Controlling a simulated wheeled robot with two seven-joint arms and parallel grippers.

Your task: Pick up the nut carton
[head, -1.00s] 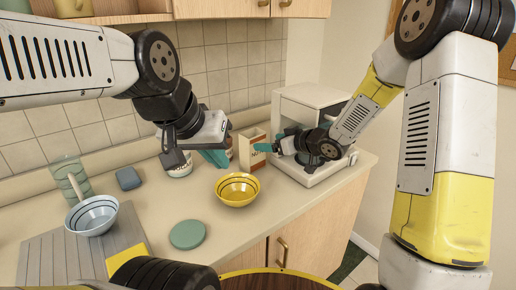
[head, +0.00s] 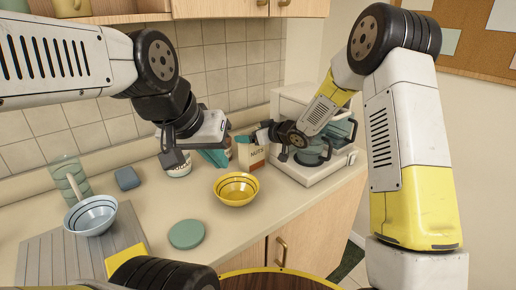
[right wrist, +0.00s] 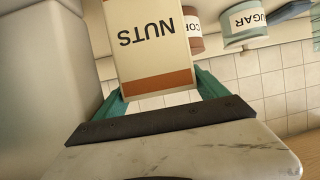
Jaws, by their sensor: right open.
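The nut carton (head: 252,158), cream with an orange-brown band and the word NUTS, stands on the counter behind the yellow bowl. My right gripper (head: 247,141) is at the carton's upper part, which it partly hides. In the right wrist view the carton (right wrist: 153,45) appears upside down between the two teal fingers of my open right gripper (right wrist: 160,97). One finger is on each side; I cannot tell whether they touch it. My left gripper (head: 212,158) hangs to the left of the carton, above the counter and in front of the canisters; its finger opening is unclear.
The yellow bowl (head: 236,188) stands just in front of the carton. The sugar canister (right wrist: 245,28) and coffee canister (right wrist: 194,30) are nearby. A white appliance (head: 317,168) with a teal pot stands at right. A green disc (head: 187,234) and blue bowl (head: 91,215) are left.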

